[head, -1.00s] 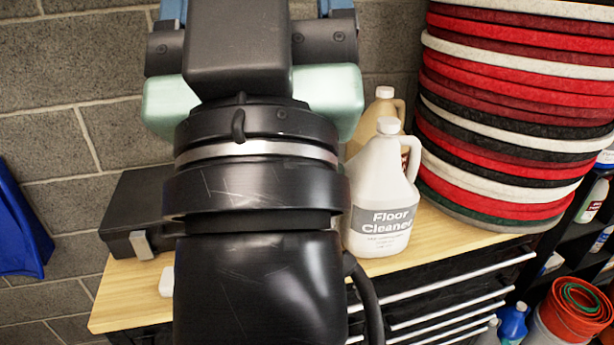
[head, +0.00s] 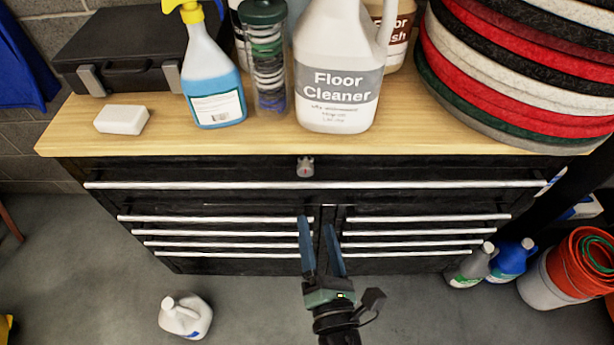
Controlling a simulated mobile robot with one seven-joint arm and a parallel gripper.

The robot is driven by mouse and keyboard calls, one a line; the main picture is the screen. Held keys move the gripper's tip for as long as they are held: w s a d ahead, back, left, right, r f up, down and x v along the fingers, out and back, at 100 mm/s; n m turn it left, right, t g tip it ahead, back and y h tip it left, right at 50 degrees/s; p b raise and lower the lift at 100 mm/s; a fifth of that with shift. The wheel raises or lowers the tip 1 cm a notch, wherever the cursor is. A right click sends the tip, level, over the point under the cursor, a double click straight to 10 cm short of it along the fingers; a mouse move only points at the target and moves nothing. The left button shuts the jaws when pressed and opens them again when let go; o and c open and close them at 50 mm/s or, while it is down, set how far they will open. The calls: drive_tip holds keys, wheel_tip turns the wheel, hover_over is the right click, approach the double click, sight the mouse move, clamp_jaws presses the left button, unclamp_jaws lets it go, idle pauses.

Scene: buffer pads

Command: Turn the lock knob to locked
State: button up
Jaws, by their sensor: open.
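The lock knob (head: 305,168) is a small round grey knob with a red mark. It sits at the top middle of the black drawer cabinet (head: 230,172), just under the wooden top and above the long top drawer handle. It is too small to tell its exact setting. My gripper (head: 318,222) is below it in the head view, in front of the smaller drawers, with its two blue-grey fingers pointing up toward the knob. The fingers are apart with nothing between them, and they look clear of the knob.
The wooden top (head: 75,135) bears a white block (head: 121,120), a black case (head: 125,50), a blue spray bottle (head: 212,75), a floor cleaner jug (head: 338,70) and stacked pads (head: 520,70). White drawer handles stick out in front. A white jug (head: 185,317) stands on the floor.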

sight(306, 174)
drive_tip(key=w, duration=0.4)
drive_tip(key=w+a, duration=0.1)
drive_tip(key=w, duration=0.3)
drive_tip(key=w+a+p, duration=0.1)
drive_tip(key=w, duration=0.3)
drive_tip(key=shift+r, duration=0.15)
drive_tip(key=shift+c, duration=0.2)
clamp_jaws()
